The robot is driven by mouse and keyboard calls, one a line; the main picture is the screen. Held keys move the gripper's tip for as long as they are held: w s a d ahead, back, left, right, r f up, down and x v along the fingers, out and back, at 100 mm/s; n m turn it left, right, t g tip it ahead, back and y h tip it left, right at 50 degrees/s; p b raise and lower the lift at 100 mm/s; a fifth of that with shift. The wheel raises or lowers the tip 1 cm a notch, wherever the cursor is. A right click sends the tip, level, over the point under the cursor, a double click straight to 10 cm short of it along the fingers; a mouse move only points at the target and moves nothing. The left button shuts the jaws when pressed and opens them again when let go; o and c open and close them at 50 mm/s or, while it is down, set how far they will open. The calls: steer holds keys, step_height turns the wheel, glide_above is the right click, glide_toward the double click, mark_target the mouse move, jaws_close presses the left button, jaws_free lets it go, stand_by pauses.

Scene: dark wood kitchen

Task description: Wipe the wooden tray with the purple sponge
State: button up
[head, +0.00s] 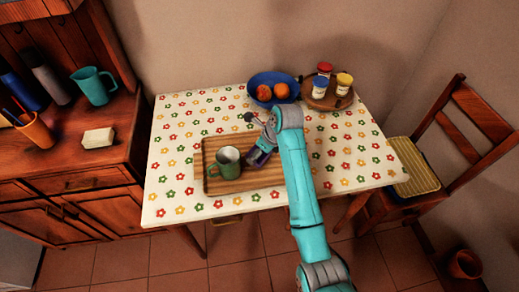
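The wooden tray (272,179) lies on the flowered tablecloth near the table's front. The purple sponge (260,158) shows at the tip of my gripper (260,151), over the middle of the tray and just right of the mug. My gripper appears shut on the sponge. The arm hides part of the tray's right side, and most of the sponge is hidden too. I cannot tell whether the sponge touches the tray.
A blue bowl (259,80) with fruit and a round wooden board (330,103) with several jars stand at the table's back. A cabinet (75,150) with a teal pitcher (94,87) is at left. A chair (470,130) stands at right. The table's left side is clear.

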mark_target(242, 162)
steer(key=shift+f, duration=0.95)
stand_by(0.7)
steer(key=shift+s+a+f, duration=0.1)
steer(key=shift+s+a, duration=0.15)
steer(key=shift+a, duration=0.75)
steer(key=shift+s+a+r, duration=0.1)
steer(key=shift+s+a, duration=0.15)
steer(key=shift+a, duration=0.75)
steer(key=shift+s+a+f, duration=0.1)
steer(key=shift+s+a, duration=0.15)
steer(key=shift+a, duration=0.75)
